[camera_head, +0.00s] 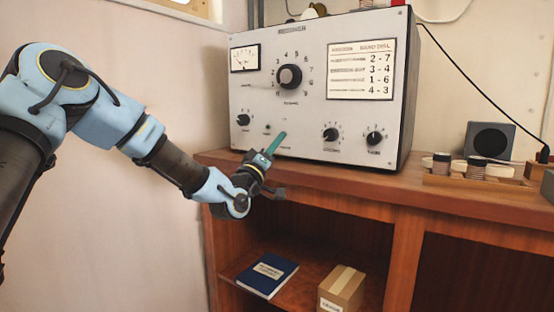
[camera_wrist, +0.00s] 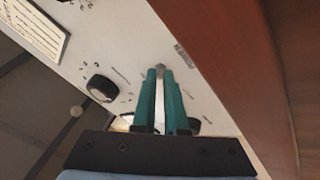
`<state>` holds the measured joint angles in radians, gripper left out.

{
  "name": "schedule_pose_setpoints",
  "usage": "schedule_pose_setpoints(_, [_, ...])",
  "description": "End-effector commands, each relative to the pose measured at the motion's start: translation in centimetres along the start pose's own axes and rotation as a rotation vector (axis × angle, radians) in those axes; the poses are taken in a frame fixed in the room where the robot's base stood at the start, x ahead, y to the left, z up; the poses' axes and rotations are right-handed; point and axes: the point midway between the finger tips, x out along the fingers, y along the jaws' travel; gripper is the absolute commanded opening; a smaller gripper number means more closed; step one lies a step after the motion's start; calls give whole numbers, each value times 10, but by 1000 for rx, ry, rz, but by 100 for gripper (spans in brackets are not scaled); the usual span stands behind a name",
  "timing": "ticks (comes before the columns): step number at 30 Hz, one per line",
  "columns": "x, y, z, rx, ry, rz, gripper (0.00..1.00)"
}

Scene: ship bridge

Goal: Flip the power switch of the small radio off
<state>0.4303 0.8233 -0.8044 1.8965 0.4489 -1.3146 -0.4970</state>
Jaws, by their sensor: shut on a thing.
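The radio (camera_head: 305,110), a pale metal box with knobs, a meter and a printed chart, stands on the wooden cabinet top. My gripper (camera_head: 281,136) reaches up from the lower left to the lower part of its front panel. In the wrist view, my gripper's two teal fingers (camera_wrist: 159,72) are close together against the panel. A small grey piece, seemingly the power switch (camera_wrist: 160,66), shows at the fingertips, and the fingers are shut on it. Its on or off position cannot be told, as the fingers mostly hide it.
Knobs flank the fingers, one to the left (camera_head: 243,120) and one to the right (camera_head: 331,134). A small dark box (camera_head: 490,141) and a wooden rack (camera_head: 478,188) stand at the right. A blue book (camera_head: 267,273) and a cardboard box (camera_head: 341,288) lie on the shelf below.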

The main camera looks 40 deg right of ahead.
Motion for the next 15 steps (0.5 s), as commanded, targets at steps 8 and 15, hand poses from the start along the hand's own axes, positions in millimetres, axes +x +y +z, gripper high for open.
schedule_pose_setpoints(8, [-2, -5, 4, -2, 48, 46, 0])
schedule_pose_setpoints(15, [0, -4, 2, -3, 60, 57, 0])
